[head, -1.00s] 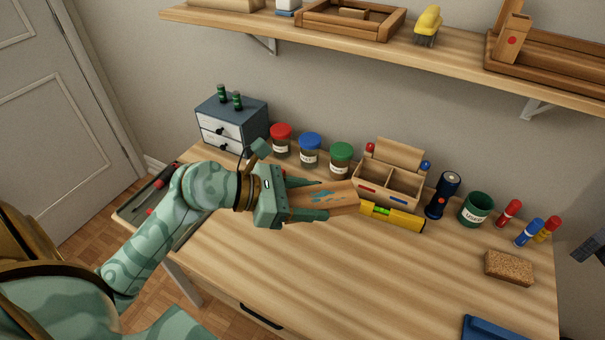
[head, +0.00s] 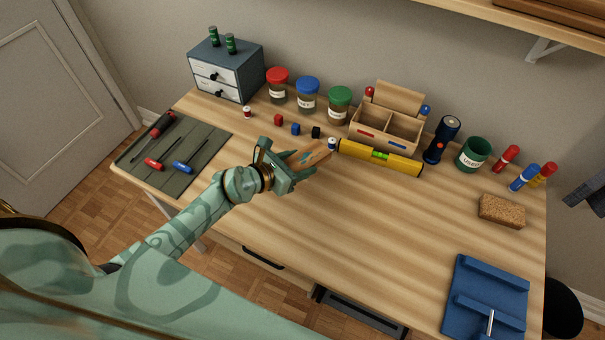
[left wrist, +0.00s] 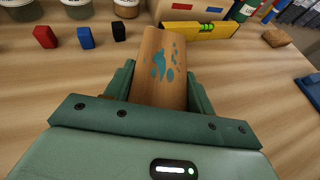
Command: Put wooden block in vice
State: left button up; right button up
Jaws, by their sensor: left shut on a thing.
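The wooden block (head: 312,154) is brown with blue-green paint marks. My left gripper (head: 300,163) is shut on it, and the block sticks out past the fingers above the middle of the desk. In the left wrist view the block (left wrist: 160,70) sits between both fingers of the left gripper (left wrist: 160,90). The blue vice (head: 485,300) lies at the front right of the desk, with a metal rod at its front. The vice is well to the right of the block. My right gripper is not in view.
A yellow spirit level (head: 380,157), a divided wooden box (head: 385,130) and a flashlight (head: 441,140) stand behind the block. Small cubes (head: 295,128) lie behind the gripper. A sponge (head: 501,211) lies at the right. The desk between block and vice is clear.

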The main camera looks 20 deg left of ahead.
pick_arm(q)
jog(key=shift+w+f, duration=0.45)
jog(key=shift+f, duration=0.1)
jog(key=f+b, duration=0.3)
jog(key=f, duration=0.1)
jog(key=shift+w+a+b, duration=0.1)
jog(key=shift+w+b, duration=0.15)
jog(key=shift+b, duration=0.1)
jog(key=shift+r, duration=0.3)
jog(key=shift+f, duration=0.15)
jog(key=o, duration=1.1)
jog(key=shift+c, duration=0.2)
